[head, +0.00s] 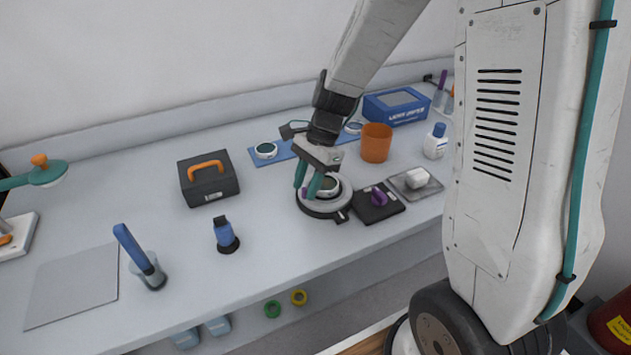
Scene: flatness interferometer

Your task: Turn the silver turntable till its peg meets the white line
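The silver turntable (338,201) is a round metal disc on a dark round base, near the front edge of the bench. My gripper (304,190) points down at the turntable's left side, with two teal fingers a little apart. A small purple piece, possibly the peg (304,193), shows between the fingertips; whether they touch it I cannot tell. My gripper covers part of the disc. A small dark tab sticks out at the base's lower right. I cannot make out the white line.
A black pad with a purple knob (378,197) and a grey tray with a white block (417,178) stand close on the right. An orange cup (376,143) and blue box (396,105) are behind. A black case (208,180) and blue bottle (225,233) are left.

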